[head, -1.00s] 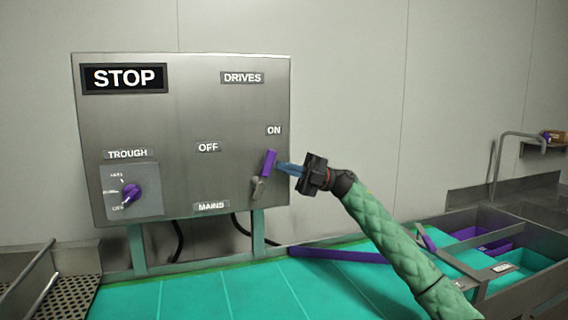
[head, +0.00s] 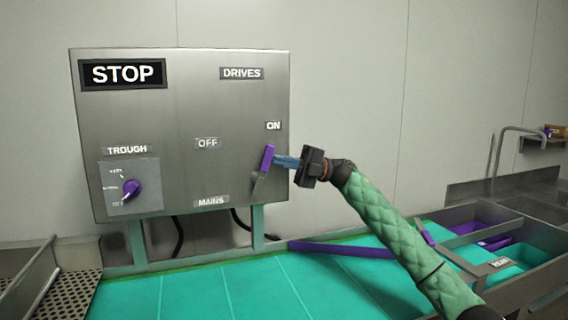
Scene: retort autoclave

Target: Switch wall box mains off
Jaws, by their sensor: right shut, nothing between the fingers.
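The grey wall box (head: 180,120) fills the left half of the head view. Its mains lever has a purple handle (head: 267,159) on a grey arm (head: 259,186). The lever points up, slightly right, below the ON label (head: 273,126). The OFF label (head: 207,143) is left of it and the MAINS label (head: 211,201) below left. My right gripper (head: 278,162) comes from the right, its blue fingers shut and empty, tips at the right side of the purple handle. They look to touch it or nearly so. My left gripper is out of view.
A trough knob (head: 132,189) sits at the box's lower left, and a STOP label (head: 123,74) at its upper left. Below is a teal surface (head: 210,292) with a purple bar (head: 340,249). Divided metal bins (head: 480,262) stand at the right.

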